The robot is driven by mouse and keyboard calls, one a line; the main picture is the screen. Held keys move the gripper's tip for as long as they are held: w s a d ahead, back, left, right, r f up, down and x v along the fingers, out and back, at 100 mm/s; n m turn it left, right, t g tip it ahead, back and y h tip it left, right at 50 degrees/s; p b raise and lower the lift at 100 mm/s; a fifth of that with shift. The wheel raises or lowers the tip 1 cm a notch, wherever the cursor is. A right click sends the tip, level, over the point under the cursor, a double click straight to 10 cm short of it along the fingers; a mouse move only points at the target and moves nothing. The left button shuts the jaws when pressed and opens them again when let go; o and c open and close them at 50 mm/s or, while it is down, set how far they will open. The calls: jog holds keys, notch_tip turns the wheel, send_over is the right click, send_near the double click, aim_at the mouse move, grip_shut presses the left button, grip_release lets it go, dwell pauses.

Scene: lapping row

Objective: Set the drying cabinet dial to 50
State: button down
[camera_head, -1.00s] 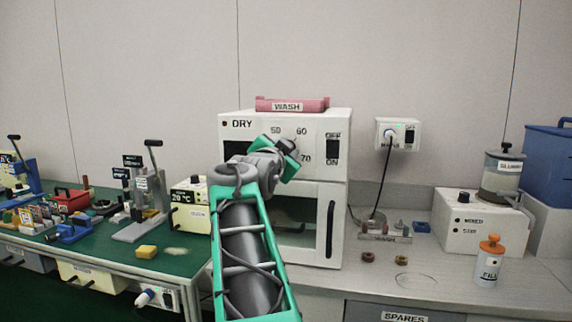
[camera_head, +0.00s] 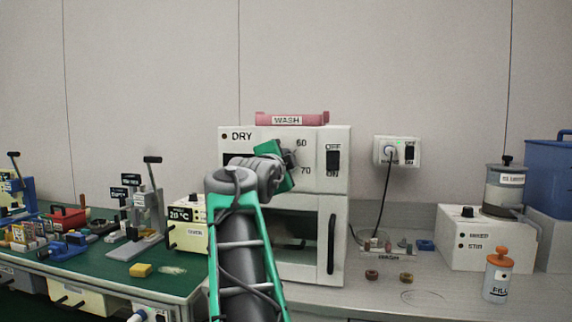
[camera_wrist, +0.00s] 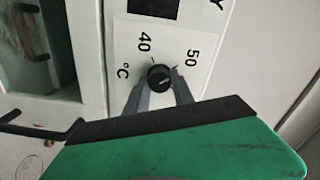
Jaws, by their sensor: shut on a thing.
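The white drying cabinet (camera_head: 338,130), marked DRY, stands at the middle of the bench in the head view. Its numbers 60 and 70 show, with an OFF/ON switch at their right. My gripper (camera_head: 290,158) is at the cabinet's front panel and hides the dial and the 50 in that view. In the wrist view the small black dial (camera_wrist: 159,78) sits between the two grey fingers of my gripper (camera_wrist: 160,84), which are shut on it. The panel there reads sideways, with 40 and 50 beside the dial. The dial's pointer is too small to read surely.
A pink WASH tray (camera_head: 292,118) lies on the cabinet. Below the panel is a door with a black handle (camera_head: 331,244). A wall outlet (camera_head: 397,151) with a plugged cord is to the right. The green-topped table (camera_head: 110,262) at left holds several tools.

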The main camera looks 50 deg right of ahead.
jog(key=c, duration=1.1)
grip_release()
jog(key=v, duration=0.7)
jog(key=shift+s+a, duration=0.15)
jog(key=shift+a, duration=0.25)
